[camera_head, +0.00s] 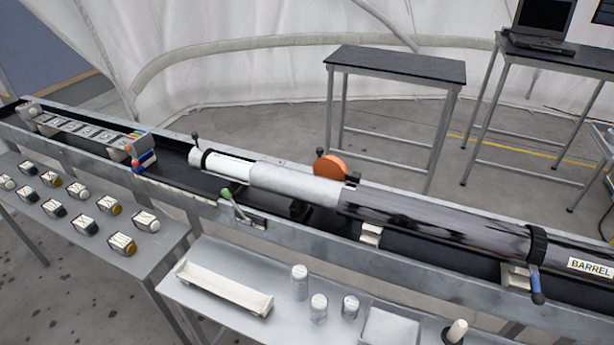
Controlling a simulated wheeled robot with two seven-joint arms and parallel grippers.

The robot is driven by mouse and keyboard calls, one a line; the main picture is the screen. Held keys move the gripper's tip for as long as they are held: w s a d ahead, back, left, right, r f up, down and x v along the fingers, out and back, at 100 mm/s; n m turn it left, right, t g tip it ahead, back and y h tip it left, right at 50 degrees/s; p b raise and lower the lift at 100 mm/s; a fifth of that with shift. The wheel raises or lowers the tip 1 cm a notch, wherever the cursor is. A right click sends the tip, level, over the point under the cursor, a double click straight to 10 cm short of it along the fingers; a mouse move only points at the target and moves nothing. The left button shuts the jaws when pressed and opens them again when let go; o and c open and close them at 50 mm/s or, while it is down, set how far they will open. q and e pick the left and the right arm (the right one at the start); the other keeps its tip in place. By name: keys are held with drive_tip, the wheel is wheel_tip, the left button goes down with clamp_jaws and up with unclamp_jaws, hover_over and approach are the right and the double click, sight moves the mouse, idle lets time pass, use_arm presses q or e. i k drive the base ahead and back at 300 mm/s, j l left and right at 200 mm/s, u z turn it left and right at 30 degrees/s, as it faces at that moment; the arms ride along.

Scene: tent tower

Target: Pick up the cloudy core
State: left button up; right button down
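No piece is labelled as the cloudy core, and I cannot tell for certain which one it is. In the head view, a long cylinder lies in the metal trough, with a bright white section (230,166) at its left and a frosted grey section (300,185) beside it. A dark, streaky tube (435,218) continues right to the part marked BARREL (590,267). Small pale upright cylinders stand on the near bench: one at the back (299,282), one in front (318,309) and one to the right (350,307). Neither of my grippers is in view.
The near bench (215,325) also holds a long white tray (223,288), a pale square plate (390,327) and a white peg in a dark base (457,331). Several tagged pieces sit on the left bench (130,262). An orange disc (330,166) and levers stick up along the trough.

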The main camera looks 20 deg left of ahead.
sight(226, 166)
drive_tip(key=u, duration=1.35)
drive_tip(key=j+z, duration=0.25)
drive_tip(key=j, duration=0.55)
